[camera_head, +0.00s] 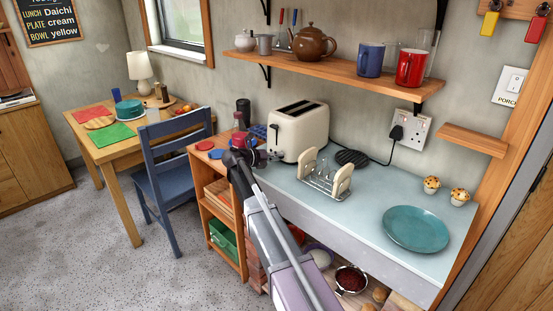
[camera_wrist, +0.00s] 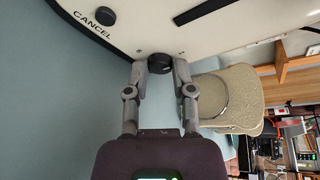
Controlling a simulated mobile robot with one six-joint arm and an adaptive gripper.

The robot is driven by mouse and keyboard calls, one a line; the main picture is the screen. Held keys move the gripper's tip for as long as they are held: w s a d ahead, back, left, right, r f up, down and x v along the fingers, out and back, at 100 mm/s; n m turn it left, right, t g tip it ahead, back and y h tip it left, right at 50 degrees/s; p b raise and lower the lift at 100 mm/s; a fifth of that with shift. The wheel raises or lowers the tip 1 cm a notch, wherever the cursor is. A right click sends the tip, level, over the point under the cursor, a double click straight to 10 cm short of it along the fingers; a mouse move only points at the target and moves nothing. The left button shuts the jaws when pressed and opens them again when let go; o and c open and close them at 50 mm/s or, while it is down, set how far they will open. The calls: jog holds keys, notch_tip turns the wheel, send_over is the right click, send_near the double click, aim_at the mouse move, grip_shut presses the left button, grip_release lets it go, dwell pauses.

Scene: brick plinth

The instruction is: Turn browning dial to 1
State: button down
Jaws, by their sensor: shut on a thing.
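The cream toaster (camera_head: 298,130) stands on the pale blue counter against the wall. Its cream control face (camera_wrist: 150,38) fills the top of the wrist view, with a dark round button (camera_wrist: 105,15) beside the word CANCEL. The browning dial (camera_wrist: 160,63), a small black knob, sits between my two fingertips. My gripper (camera_wrist: 159,68) is shut on the dial, one finger on each side. In the head view my gripper (camera_head: 243,154) is at the toaster's left end, and the dial is hidden. I cannot read the dial's setting.
A toast rack (camera_head: 322,182) holding bread stands in front of the toaster and shows close to my right finger in the wrist view (camera_wrist: 228,95). A teal plate (camera_head: 416,228) and two muffins (camera_head: 460,196) are at the right. A shelf (camera_head: 340,73) with mugs hangs above.

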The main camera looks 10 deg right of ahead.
dwell(0.3)
jog(key=shift+c, duration=2.3)
grip_release()
